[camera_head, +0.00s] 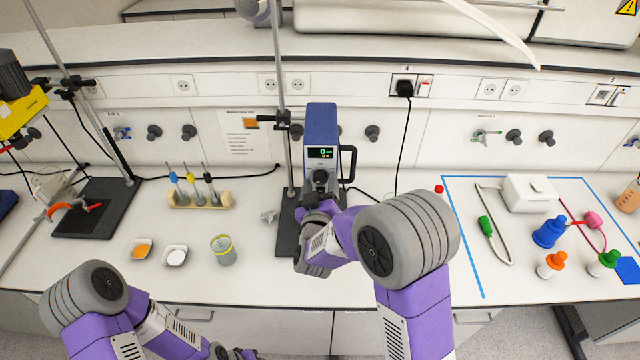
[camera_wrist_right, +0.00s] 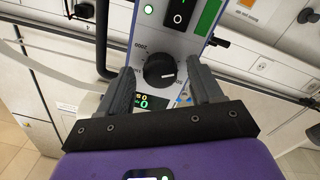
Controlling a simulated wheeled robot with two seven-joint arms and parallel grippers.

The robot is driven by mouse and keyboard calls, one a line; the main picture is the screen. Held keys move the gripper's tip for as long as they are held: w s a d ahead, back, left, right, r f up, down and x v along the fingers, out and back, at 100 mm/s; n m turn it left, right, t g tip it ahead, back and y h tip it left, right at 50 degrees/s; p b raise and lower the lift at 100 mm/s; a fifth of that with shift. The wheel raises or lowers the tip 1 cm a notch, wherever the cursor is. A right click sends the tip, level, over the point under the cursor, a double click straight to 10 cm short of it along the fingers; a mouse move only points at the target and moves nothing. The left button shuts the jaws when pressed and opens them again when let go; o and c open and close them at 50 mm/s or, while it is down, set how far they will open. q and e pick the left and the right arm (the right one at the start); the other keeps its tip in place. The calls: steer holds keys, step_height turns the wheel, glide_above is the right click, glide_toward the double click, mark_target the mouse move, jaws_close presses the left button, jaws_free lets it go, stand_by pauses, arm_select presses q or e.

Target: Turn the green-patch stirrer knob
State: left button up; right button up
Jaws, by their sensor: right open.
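The blue overhead stirrer (camera_head: 321,125) is clamped to a stand at the back of the bench, its display lit. Its dark round knob (camera_head: 320,177) sits on the front below the display. In the right wrist view the knob (camera_wrist_right: 160,71) has a white pointer line and a printed scale, and a green patch (camera_wrist_right: 208,17) marks the panel. My right gripper (camera_head: 322,203) is open in front of the panel. In the wrist view its fingers (camera_wrist_right: 161,72) stand on either side of the knob; contact cannot be told. My left gripper (camera_head: 235,353) is low at the bottom edge, mostly hidden.
A wooden holder (camera_head: 212,199) with several coloured-top items, two small dishes and a beaker (camera_head: 222,250) stand left of the stirrer. A second stand with a yellow device (camera_head: 22,112) is at far left. Blue tape (camera_head: 462,235) borders flasks and a white box at right.

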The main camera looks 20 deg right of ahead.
steer(key=c, duration=1.1)
steer(key=shift+o, duration=0.2)
steer(key=shift+f+m+b, duration=0.15)
steer(key=shift+m+b, duration=0.45)
steer(key=shift+b, duration=0.25)
steer(key=m+b, duration=0.6)
steer(key=b, duration=0.1)
steer(key=shift+m+b, duration=0.3)
steer(key=shift+b, duration=0.1)
steer(key=shift+m+y+b, duration=0.3)
steer(key=shift+m+b, duration=1.45)
steer(key=shift+m, duration=0.15)
steer(key=shift+r, duration=0.2)
steer(key=o, duration=1.1)
steer(key=shift+c, duration=0.2)
